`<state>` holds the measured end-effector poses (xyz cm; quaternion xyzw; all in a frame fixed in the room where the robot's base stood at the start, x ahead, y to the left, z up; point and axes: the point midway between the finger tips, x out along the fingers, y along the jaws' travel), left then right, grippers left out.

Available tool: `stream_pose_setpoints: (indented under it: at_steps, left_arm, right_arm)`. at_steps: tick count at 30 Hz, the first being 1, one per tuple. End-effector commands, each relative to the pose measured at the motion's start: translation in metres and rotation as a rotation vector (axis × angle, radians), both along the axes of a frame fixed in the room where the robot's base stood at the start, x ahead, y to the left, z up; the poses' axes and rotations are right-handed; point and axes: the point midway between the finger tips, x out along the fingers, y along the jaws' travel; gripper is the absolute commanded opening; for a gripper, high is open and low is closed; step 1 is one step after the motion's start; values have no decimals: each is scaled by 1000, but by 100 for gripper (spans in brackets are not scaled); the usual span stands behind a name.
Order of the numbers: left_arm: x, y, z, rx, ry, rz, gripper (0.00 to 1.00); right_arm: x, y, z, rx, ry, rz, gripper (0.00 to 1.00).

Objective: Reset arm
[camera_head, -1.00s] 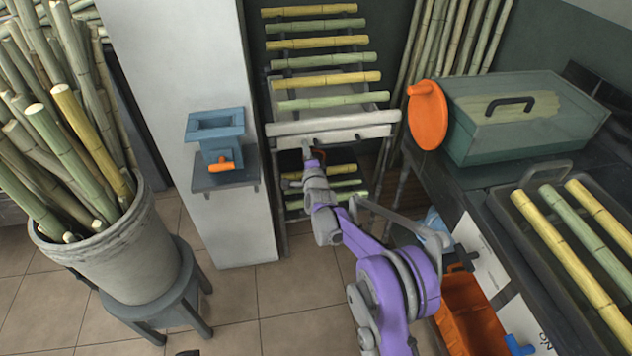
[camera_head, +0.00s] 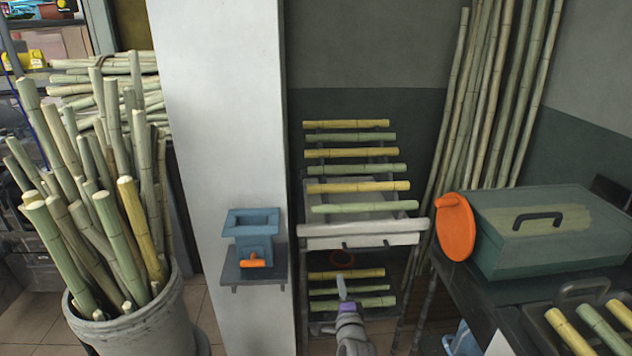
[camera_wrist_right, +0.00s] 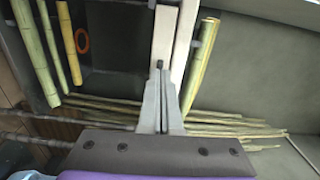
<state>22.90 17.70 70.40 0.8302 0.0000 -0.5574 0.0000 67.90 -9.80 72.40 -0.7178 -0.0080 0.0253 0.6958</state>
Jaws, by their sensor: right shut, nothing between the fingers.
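My right gripper (camera_head: 342,286) shows at the lower middle of the head view, in front of the cane rack (camera_head: 362,241). In the right wrist view its two grey fingers (camera_wrist_right: 163,112) are together with nothing between them. The rack's pale front board (camera_wrist_right: 166,35) lies past the fingertips there. Yellow and green cane pieces (camera_head: 357,187) lie across the rack above and below the gripper. My left gripper does not show in either view.
A bucket of cane stalks (camera_head: 150,316) stands at the left. A blue hopper (camera_head: 252,222) sits on a small wall shelf. At the right are a green box (camera_head: 560,245) with an orange disc (camera_head: 455,227) and a tray of cane (camera_head: 540,325). Tall stalks (camera_head: 497,95) lean behind.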

Motion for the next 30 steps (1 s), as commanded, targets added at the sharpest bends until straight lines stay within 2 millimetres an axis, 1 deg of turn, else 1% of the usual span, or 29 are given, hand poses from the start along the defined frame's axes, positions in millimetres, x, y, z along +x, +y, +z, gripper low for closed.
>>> stream_pose_setpoints:
  at_steps: [2, 5, 8, 9, 11, 12, 14, 15, 17, 18, 20, 21, 23, 24, 26, 27, 30]
  left_arm:
    - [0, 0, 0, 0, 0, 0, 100]
    - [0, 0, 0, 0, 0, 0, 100]
    - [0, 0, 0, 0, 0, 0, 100]
    - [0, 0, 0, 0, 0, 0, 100]
    - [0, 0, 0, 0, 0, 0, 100]
    - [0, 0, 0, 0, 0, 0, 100]
    - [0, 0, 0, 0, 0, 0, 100]
    - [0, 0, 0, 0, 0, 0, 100]
    - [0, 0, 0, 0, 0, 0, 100]
    - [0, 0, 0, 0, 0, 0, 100]
    - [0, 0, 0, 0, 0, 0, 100]
    - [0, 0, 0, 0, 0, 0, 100]
    - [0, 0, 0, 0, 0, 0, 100]
    - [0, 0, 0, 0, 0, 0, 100]
    - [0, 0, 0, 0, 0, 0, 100]
    - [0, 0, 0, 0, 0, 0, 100]
    - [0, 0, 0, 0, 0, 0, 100]
  right_arm:
    - [-9, -2, 10, -59, 38, 15, 0]
    - [-31, -5, 23, -190, 119, 58, 0]
    - [-65, -10, 34, -353, 219, 119, 0]
    - [-80, -12, 37, -418, 259, 146, 0]
    - [-105, -17, 40, -514, 318, 188, 0]
    - [-122, -19, 41, -576, 356, 220, 0]
    - [-151, -24, 41, -668, 413, 269, 0]
    - [-171, -28, 40, -728, 450, 304, 0]
    - [-202, -33, 38, -816, 506, 359, 0]
    - [-224, -37, 35, -875, 543, 398, 0]
    - [-257, -43, 30, -956, 597, 459, 0]
    - [-278, -47, 26, -1007, 629, 500, 0]
    - [-308, -53, 19, -1074, 676, 559, 0]
    - [-327, -56, 15, -1114, 703, 598, 0]
    - [-352, -61, 9, -1165, 740, 650, 0]
    - [-368, -64, 5, -1196, 762, 684, 0]
    - [-404, -70, -5, -1263, 812, 764, 0]
